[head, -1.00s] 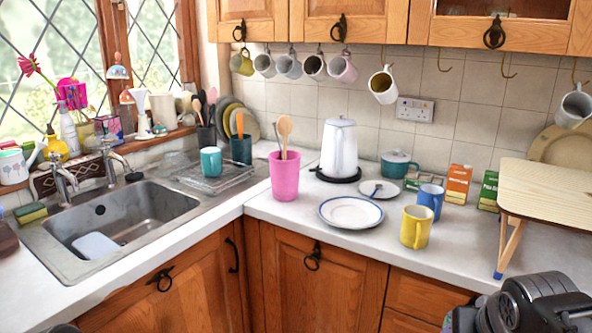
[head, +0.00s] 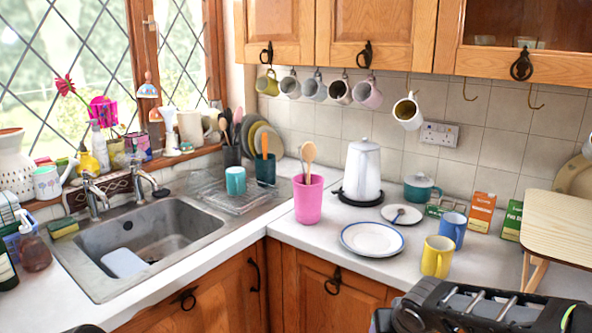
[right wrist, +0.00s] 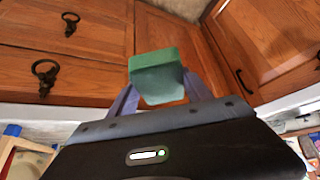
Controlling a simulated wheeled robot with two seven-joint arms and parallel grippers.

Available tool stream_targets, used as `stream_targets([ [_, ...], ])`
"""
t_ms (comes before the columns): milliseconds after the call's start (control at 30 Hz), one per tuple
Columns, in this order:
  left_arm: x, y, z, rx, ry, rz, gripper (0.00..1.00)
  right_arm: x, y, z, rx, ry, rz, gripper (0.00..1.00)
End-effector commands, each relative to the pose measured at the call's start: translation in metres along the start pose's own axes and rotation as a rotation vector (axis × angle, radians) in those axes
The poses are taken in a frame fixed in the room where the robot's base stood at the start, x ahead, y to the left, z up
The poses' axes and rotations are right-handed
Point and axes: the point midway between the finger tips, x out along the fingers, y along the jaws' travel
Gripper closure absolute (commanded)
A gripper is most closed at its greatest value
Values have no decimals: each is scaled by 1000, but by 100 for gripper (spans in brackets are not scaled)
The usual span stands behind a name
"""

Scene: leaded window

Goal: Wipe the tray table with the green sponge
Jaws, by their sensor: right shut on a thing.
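The pale wooden tray table (head: 560,225) stands on the worktop at the right edge of the head view, partly cut off, with a wooden leg under its top. Its top looks bare where I see it. In the right wrist view my right gripper (right wrist: 158,92) is shut on a green sponge (right wrist: 155,72), held between its two purple fingers in front of the cupboard doors. In the head view my right arm fills the bottom right corner, below the tray table; its fingers and the sponge are hidden there. My left gripper is not in view.
A yellow mug (head: 437,257), a blue mug (head: 453,230), a white plate (head: 372,239) and cartons (head: 481,213) stand left of the tray table. A yellow-and-green sponge (head: 64,229) lies by the sink (head: 200,215). Mugs hang above the worktop.

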Motion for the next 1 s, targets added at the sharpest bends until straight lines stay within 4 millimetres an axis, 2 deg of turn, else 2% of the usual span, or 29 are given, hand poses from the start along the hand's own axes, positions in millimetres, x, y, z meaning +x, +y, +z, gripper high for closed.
stream_targets([
  [133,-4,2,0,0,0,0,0,3,-13,4,-21,1,-13,85],
  [433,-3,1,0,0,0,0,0,2,-13,5,-21,1,-12,85],
  [667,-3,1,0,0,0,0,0,-15,-12,32,-21,1,-11,85],
  [867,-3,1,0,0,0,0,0,-15,-12,33,-19,0,-11,85],
  [1000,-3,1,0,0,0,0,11,-15,-12,33,-19,0,-11,85],
])
